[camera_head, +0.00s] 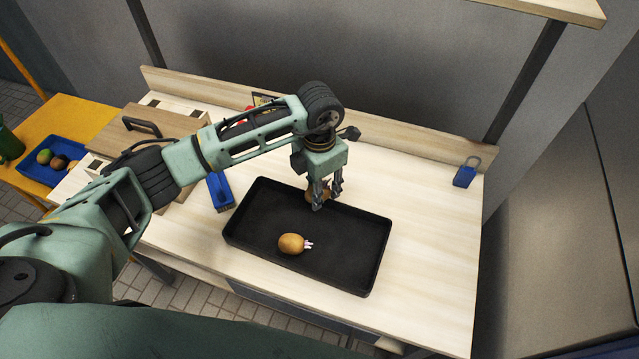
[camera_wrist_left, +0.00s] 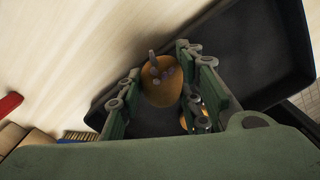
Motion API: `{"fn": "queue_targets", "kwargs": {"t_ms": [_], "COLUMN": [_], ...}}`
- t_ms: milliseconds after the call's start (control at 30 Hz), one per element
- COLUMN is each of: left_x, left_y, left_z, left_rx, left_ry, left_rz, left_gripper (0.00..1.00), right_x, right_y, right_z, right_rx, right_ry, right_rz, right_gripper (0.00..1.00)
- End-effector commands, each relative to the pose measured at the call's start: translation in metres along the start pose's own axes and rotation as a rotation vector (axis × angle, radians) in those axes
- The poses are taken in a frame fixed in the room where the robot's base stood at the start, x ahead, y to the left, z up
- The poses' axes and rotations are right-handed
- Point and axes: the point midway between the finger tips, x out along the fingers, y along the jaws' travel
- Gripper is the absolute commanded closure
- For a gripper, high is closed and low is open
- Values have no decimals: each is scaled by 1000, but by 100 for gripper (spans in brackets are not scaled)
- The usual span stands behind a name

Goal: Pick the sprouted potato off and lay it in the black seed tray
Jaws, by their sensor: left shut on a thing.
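The black seed tray (camera_head: 345,275) lies on the pale wooden bench; it also shows in the left wrist view (camera_wrist_left: 262,45). A brown potato with whitish sprouts (camera_head: 291,243) lies in the tray, left of its middle. My left gripper (camera_head: 326,198) points down over the tray's far edge. It is shut on another brown potato, mostly hidden by the fingers in the head view. In the left wrist view this held potato (camera_wrist_left: 161,90) sits between the fingers, with short sprouts on its end. Whether it touches the tray, I cannot tell. My right gripper is not in view.
A blue brush (camera_head: 220,191) lies just left of the tray. A blue padlock-shaped object (camera_head: 466,173) stands at the bench's right. A blue tray (camera_head: 63,148) with several round items sits on a yellow table at left. The bench right of the tray is clear.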

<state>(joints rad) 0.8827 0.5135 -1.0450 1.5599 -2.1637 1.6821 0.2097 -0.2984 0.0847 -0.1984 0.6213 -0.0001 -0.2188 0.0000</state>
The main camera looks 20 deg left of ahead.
Motion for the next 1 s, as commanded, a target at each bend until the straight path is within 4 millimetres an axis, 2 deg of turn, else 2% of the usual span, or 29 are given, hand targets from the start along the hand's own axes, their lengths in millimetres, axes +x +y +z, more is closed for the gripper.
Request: {"fn": "queue_targets", "kwargs": {"t_ms": [167,200,400,633,767,867,1000], "left_x": [-1,-1,-1,-1,-3,-13,-39], "left_y": [0,0,0,0,0,0,1], "left_z": [0,0,0,0,0,1,1], "left_rx": [0,0,0,0,0,0,1], "left_ry": [-1,-1,0,0,-1,-3,-4], "left_rz": [0,0,0,0,0,0,1], "left_gripper": [94,63,46,45,45,45,45], "right_x": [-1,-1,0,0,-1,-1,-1], "right_y": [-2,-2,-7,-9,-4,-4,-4], "right_z": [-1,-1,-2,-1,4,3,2], "right_rx": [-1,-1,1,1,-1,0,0], "right_ry": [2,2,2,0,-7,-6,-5], "right_rz": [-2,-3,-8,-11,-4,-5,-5], "right_gripper": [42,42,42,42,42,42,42]}}
